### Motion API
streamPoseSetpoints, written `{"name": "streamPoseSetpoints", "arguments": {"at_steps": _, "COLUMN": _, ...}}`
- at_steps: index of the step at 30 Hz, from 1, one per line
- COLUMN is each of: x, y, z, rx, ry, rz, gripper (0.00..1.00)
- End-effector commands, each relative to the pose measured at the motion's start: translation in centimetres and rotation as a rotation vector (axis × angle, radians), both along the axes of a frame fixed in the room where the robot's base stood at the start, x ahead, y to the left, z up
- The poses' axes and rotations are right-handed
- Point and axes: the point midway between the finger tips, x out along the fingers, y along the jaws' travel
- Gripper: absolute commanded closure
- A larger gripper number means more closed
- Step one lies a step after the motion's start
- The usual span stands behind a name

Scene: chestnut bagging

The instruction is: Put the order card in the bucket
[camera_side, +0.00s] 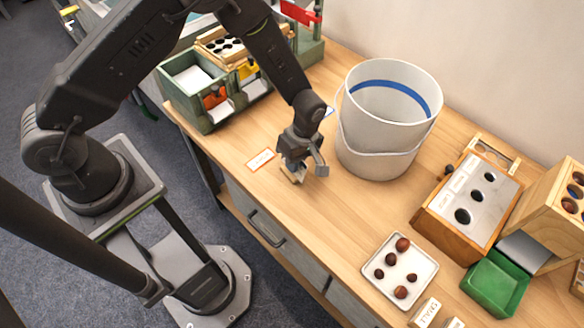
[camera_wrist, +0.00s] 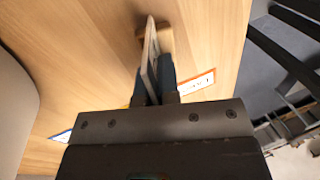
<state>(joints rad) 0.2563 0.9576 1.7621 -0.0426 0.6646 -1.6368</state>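My gripper (camera_side: 302,172) is low over the table, just left of the white bucket (camera_side: 385,150). In the wrist view my gripper (camera_wrist: 153,82) has its fingers close together on a thin upright card (camera_wrist: 151,45), seen nearly edge-on, which I take as the order card. A small wooden block (camera_wrist: 166,38) is at the card's far end; it shows as a tan piece (camera_side: 291,177) under the fingers in the side view. I cannot tell whether the card still touches it. The bucket stands upright and open, with a blue band inside and its handle down in front.
An orange-edged card (camera_side: 260,160) lies flat left of my gripper. A blue-edged card (camera_side: 328,112) lies partly hidden beside the bucket. A green station (camera_side: 205,120) stands at back left. A chestnut tray (camera_side: 370,272), a wooden box with holes (camera_side: 440,225) and a green bin (camera_side: 495,285) are at right.

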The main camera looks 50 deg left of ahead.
Motion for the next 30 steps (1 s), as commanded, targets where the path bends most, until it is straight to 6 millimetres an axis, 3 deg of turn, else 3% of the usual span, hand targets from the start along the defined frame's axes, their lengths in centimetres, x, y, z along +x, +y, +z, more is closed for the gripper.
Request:
{"name": "streamPoseSetpoints", "arguments": {"at_steps": 10, "x": 0.0, "y": 0.0, "z": 0.8, "rx": 0.000, "ry": -0.001, "rz": 0.000, "gripper": 1.00}}
{"name": "streamPoseSetpoints", "arguments": {"at_steps": 17, "x": 0.1, "y": 0.0, "z": 4.6, "rx": 0.000, "ry": -0.005, "rz": 0.001, "gripper": 1.00}}
{"name": "streamPoseSetpoints", "arguments": {"at_steps": 30, "x": -1.3, "y": 9.1, "z": 10.1, "rx": 0.001, "ry": -0.002, "rz": 0.005, "gripper": 1.00}}
